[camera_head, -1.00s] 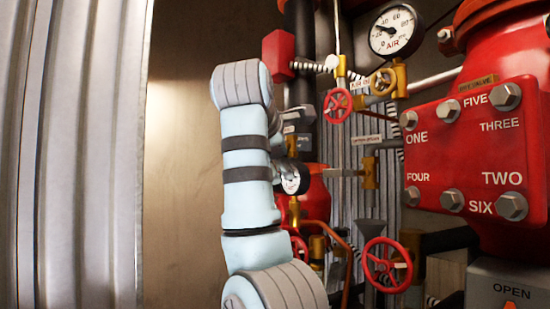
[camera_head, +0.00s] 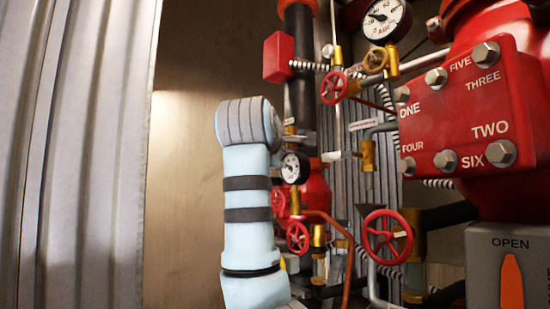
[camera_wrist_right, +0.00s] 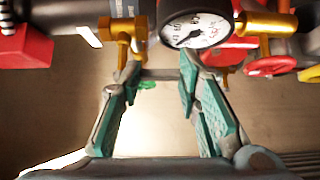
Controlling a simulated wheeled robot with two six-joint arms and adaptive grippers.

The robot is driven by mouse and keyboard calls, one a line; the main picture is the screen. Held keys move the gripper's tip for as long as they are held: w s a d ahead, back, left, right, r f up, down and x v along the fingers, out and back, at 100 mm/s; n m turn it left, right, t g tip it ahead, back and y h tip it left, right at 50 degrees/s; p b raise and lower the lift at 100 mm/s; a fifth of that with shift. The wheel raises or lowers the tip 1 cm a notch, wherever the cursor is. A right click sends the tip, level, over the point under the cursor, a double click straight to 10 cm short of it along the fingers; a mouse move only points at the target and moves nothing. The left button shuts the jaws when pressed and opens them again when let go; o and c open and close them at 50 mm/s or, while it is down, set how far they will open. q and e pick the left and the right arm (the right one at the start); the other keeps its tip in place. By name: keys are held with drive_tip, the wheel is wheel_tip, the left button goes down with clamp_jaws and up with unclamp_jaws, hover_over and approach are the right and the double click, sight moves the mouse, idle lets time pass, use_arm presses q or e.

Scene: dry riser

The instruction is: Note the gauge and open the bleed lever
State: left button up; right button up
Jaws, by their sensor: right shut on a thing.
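In the head view, a small round gauge (camera_head: 295,167) with a white dial stands just right of my light blue right arm. In the right wrist view this gauge (camera_wrist_right: 195,28) is at the top, partly cut off, its dark needle pointing lower left. A brass valve (camera_wrist_right: 124,32) is left of it. My right gripper (camera_wrist_right: 160,72) has teal-padded fingers around a thin grey bar (camera_wrist_right: 160,74), apparently the lever under the brass valve; the gripper is shut on it. The head view mostly hides this contact behind my wrist. My left gripper is not in view.
A larger AIR gauge (camera_head: 387,17) is at the top. Red handwheels (camera_head: 387,236) and pipes crowd the middle. A red numbered valve body (camera_head: 455,115) and a grey box (camera_head: 508,245) marked OPEN with an orange pointer fill the right. A corrugated wall (camera_head: 75,150) is left.

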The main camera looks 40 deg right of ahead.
drive_tip(key=o, duration=1)
drive_tip(key=shift+r, duration=0.1)
drive_tip(key=shift+c, duration=0.2)
drive_tip(key=shift+o, duration=0.9)
drive_tip(key=shift+w, duration=0.2)
drive_tip(key=v, duration=1.1)
drive_tip(key=shift+a, duration=0.35)
drive_tip(key=shift+d+f, duration=0.15)
drive_tip(key=shift+f, duration=0.05)
